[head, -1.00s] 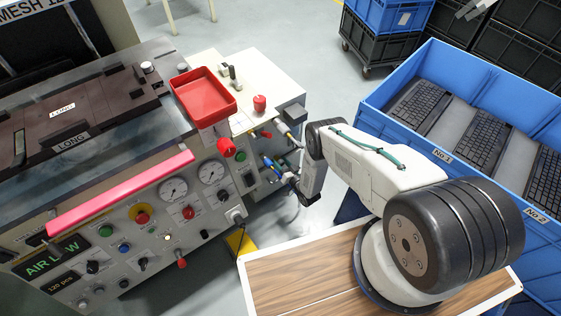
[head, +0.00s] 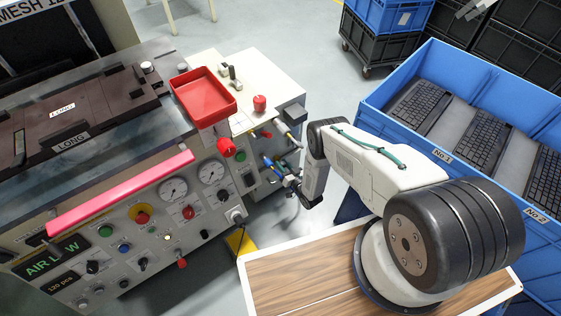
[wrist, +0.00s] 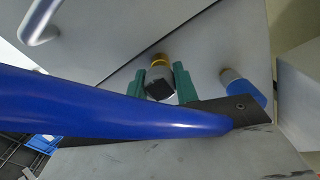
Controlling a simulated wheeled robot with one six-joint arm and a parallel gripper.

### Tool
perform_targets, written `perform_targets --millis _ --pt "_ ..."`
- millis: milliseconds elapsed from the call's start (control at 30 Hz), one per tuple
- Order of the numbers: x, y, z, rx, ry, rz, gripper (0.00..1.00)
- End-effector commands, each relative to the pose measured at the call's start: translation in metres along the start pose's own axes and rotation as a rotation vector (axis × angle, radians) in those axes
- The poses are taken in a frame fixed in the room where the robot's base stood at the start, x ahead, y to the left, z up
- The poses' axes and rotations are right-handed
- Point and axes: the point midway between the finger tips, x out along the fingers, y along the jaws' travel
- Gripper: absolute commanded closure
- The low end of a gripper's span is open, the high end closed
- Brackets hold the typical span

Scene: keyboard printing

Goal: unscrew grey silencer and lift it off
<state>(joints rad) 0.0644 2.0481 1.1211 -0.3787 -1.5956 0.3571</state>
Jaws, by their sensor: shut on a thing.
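The grey silencer (wrist: 160,72) shows in the wrist view as a short grey cylinder with a brass-yellow base at the pale machine panel and a dark end facing the camera. My gripper (wrist: 164,84) has its two green fingertips shut on it, one on each side. I cannot tell whether its thread is still engaged. In the head view my gripper (head: 284,178) is at the machine's right side, and the silencer cannot be made out there.
A thick blue hose (wrist: 110,103) crosses close in front of the wrist camera. A second fitting, a grey cylinder with a blue end (wrist: 243,88), is right of the silencer. The blue crate with keyboards (head: 455,165) is right of my arm.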

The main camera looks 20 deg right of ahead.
Motion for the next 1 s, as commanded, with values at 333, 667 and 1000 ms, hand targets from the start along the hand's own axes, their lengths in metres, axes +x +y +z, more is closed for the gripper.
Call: perform_targets --millis 333,667,1000 --pt "-0.008 0.0 -0.001 0.0 0.001 0.0 1.0" --pt "-0.02 -0.003 -0.01 -0.001 0.001 0.0 1.0" --pt "-0.045 -0.01 -0.026 0.0 0.0 0.0 1.0"
